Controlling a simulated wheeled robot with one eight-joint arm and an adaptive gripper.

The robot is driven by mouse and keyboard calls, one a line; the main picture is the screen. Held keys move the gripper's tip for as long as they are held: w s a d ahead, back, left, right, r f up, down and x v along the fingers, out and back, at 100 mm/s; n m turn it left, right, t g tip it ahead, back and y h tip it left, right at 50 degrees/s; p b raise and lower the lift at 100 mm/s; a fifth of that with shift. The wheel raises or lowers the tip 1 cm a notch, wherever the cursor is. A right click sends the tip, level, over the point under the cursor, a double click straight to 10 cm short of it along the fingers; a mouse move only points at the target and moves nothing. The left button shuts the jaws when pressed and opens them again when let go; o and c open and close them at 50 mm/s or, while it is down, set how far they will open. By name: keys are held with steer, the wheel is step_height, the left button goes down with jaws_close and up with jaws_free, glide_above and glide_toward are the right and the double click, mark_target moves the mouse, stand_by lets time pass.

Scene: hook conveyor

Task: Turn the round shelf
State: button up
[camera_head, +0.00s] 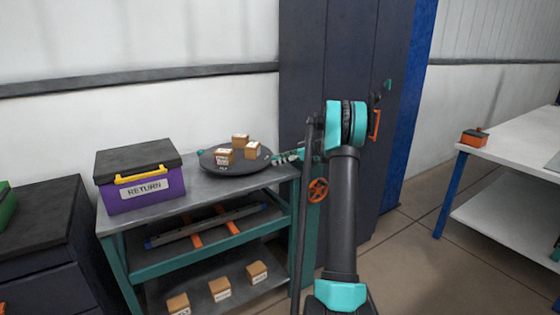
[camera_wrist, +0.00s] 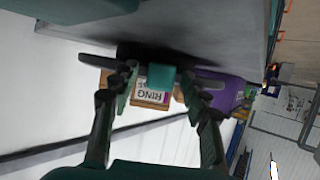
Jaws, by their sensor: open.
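The round shelf (camera_head: 222,170) is a dark disc on top of the grey workbench, carrying small cardboard boxes (camera_head: 253,150). A teal knob shows at its left edge. My gripper (camera_head: 284,157) is at the disc's right edge, partly hidden by my arm. In the wrist view my gripper (camera_wrist: 158,72) has its fingers spread, with a teal block (camera_wrist: 162,78) at the shelf's rim between them. Contact cannot be told. Behind the block is a box labelled RING (camera_wrist: 151,97). The shelf shows edge-on there as a dark strip (camera_wrist: 93,62).
A purple RETURN box (camera_head: 150,198) stands on the workbench (camera_head: 180,212) left of the shelf; it also shows in the wrist view (camera_wrist: 222,92). Boxes lie on the workbench's lower shelf. A dark cabinet (camera_head: 300,60) stands behind my arm. A white table (camera_head: 510,150) is at right, with open floor between.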

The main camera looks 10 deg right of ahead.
steer(key=v, duration=1.2)
steer(key=shift+c, duration=0.5)
